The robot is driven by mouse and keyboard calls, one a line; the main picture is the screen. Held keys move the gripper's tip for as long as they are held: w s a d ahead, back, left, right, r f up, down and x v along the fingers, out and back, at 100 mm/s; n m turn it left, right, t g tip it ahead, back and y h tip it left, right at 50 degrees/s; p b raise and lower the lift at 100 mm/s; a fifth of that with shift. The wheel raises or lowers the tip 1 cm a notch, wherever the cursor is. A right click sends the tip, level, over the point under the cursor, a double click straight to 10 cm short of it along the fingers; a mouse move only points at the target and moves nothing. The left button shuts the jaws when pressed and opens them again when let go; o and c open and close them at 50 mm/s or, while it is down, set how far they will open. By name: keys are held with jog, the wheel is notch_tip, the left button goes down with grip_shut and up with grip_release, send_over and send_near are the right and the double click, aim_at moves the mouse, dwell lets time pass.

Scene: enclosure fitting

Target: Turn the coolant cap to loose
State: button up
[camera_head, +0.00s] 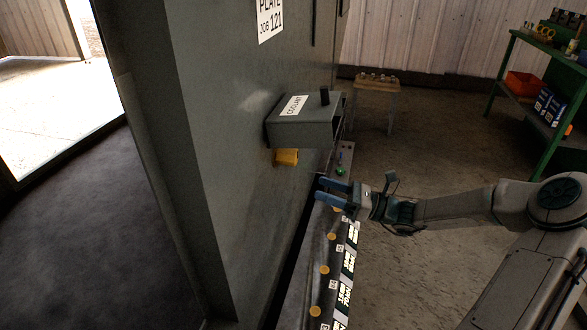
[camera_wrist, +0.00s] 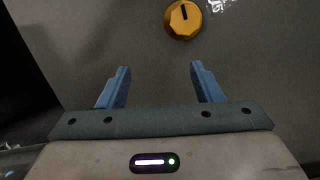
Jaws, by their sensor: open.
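The coolant cap (camera_wrist: 183,19) is a yellow, many-sided knob with a short black mark on its face. It sits on a grey panel at the top of the wrist view, the mark pointing roughly up. In the head view the yellow cap (camera_head: 287,157) juts from the cabinet's side, just below the grey box labelled COOLANT (camera_head: 301,120). My gripper (camera_head: 320,189) is open and empty, its blue fingers toward the panel. In the wrist view the fingers (camera_wrist: 159,68) are apart, with the cap beyond and above their tips. Nothing touches the cap.
The grey cabinet (camera_head: 215,130) fills the left middle. A ledge with yellow discs and labels (camera_head: 325,270) runs below my gripper. A small stool (camera_head: 377,88) and a green shelf (camera_head: 510,65) stand behind. Open floor lies to the right.

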aim_at(297, 160)
jog(key=w+a+r+m+t, duration=0.1)
jog(key=w+a, duration=0.1)
jog(key=a, duration=0.1)
jog(key=w+a+r+m+t+b, duration=0.1)
jog(key=w+a+r, duration=0.1)
jog(key=w+a+r+t, duration=0.1)
jog(key=w+a+r, duration=0.1)
jog(key=w+a, duration=0.1)
jog(key=shift+w+a+m+y+b, duration=0.1)
jog(key=shift+a+m+y+b, duration=0.2)
jog(key=shift+m+b, duration=0.1)
jog(key=shift+c, duration=0.3)
jog(key=c, duration=0.9)
